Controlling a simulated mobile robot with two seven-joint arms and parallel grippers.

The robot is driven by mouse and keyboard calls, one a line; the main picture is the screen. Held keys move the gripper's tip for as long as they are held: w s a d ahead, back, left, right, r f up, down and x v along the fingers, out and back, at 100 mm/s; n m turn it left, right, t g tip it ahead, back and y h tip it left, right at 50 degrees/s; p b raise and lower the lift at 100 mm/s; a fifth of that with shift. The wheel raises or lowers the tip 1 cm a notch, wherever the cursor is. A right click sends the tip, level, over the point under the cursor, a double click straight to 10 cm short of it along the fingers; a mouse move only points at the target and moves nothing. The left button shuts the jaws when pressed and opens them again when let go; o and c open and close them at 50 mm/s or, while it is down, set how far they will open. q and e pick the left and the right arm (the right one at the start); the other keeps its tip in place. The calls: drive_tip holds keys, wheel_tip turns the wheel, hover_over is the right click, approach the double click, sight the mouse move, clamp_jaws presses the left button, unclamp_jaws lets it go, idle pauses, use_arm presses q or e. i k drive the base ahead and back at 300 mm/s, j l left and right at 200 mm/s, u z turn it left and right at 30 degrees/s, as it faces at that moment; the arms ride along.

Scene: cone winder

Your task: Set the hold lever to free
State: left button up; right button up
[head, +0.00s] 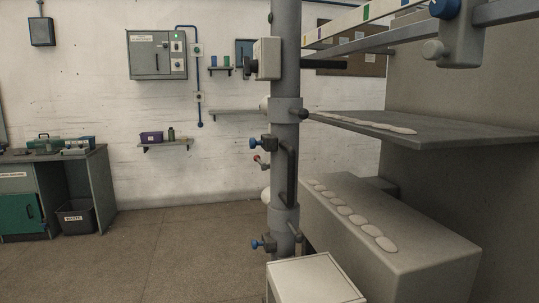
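No part is labelled legibly as the hold lever, so I cannot tell which one it is or how it is set. In the head view, a grey upright post (285,75) stands right of centre. A pale box (268,57) with a short black-knobbed lever (250,65) is fixed high on it. Lower down, a small red-tipped part (257,158) sticks out at the post's left. A black bar handle (290,177) runs upright on the post. Neither of my grippers is in view.
Blue-knobbed clamps (267,143) jut from the post. A grey shelf (440,133) and a long grey block (400,235) with pale discs fill the right. A pale box (312,280) stands in front. A bench (85,165) and waste bin (76,218) stand left; the floor between is clear.

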sight(257, 157)
drive_tip(key=i+j+z, duration=0.25)
drive_tip(key=i+z, duration=0.15)
drive_tip(key=i+j+z, duration=0.8)
drive_tip(key=i+j, duration=0.15)
drive_tip(key=i+j+z, duration=0.4)
drive_tip(key=j, duration=0.35)
drive_tip(key=i+j+z, duration=0.2)
drive_tip(key=j+z, duration=0.2)
drive_tip(key=j, duration=0.25)
drive_tip(key=i+j+z, duration=0.1)
drive_tip(key=j+z, duration=0.3)
drive_tip(key=j, duration=0.3)
drive_tip(key=j+z, duration=0.4)
drive_tip(key=j, duration=0.3)
drive_tip(key=k+j+z, duration=0.1)
drive_tip(key=j+z, duration=0.3)
drive_tip(key=j, duration=0.35)
drive_tip(key=j+z, duration=0.25)
drive_tip(key=j, duration=0.2)
drive_tip(key=k+j+z, duration=0.1)
drive_tip(key=j+z, duration=0.2)
drive_tip(key=k+j+z, duration=0.25)
drive_tip(key=j, duration=0.25)
drive_tip(key=j+z, duration=0.3)
drive_tip(key=k+j+z, duration=0.25)
drive_tip(key=j, duration=0.15)
